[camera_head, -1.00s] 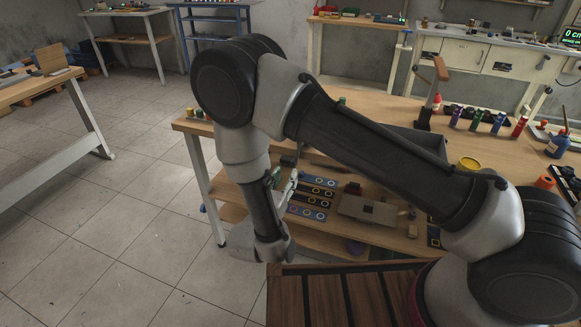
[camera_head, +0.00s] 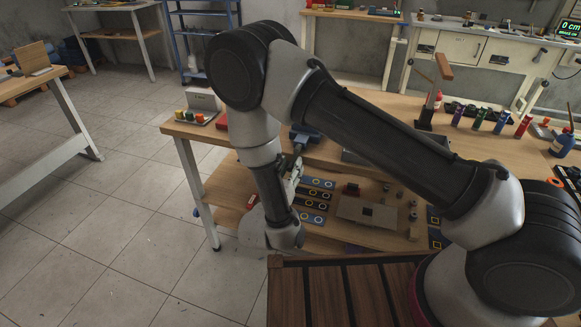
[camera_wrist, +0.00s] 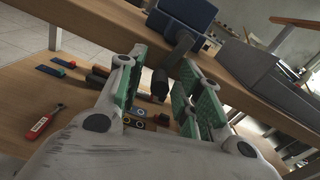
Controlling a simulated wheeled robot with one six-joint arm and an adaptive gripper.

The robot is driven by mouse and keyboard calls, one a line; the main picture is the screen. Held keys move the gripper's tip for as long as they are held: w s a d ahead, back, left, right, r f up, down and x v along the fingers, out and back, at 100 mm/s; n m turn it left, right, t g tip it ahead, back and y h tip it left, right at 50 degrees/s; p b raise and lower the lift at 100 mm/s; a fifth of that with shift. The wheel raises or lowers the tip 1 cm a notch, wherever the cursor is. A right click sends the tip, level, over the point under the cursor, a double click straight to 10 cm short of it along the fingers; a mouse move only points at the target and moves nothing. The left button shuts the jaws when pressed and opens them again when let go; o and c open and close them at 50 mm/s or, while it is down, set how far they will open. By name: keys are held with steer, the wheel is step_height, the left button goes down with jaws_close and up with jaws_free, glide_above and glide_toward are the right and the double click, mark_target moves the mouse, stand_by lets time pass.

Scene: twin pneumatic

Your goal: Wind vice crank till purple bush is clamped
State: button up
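A blue vice (camera_wrist: 187,14) sits at the edge of the wooden workbench. In the head view the vice (camera_head: 306,137) shows partly behind my arm. A dark crank bar (camera_wrist: 180,48) hangs from its front, with a black cylindrical grip (camera_wrist: 160,83) at its lower end. My gripper (camera_wrist: 163,92) is open, its green-padded fingers on either side of the crank grip; I cannot tell whether either pad touches it. In the head view my gripper (camera_head: 294,172) is at the bench's front edge, below the vice. I cannot make out a purple bush in the vice jaws.
The bench's lower shelf (camera_head: 235,185) holds blue and black ringed plates (camera_head: 315,195) and a grey block (camera_head: 368,211). A red-handled tool (camera_wrist: 40,124) lies on a wooden surface. A grey tray (camera_wrist: 255,85) stands right of the vice. Open tiled floor lies left.

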mark_target(289, 166)
jaws_close()
steer(key=shift+a+r, duration=0.15)
stand_by(0.9)
steer(key=shift+o, duration=0.8)
jaws_free()
step_height(289, 166, up, 10)
steer(key=shift+f, duration=0.1)
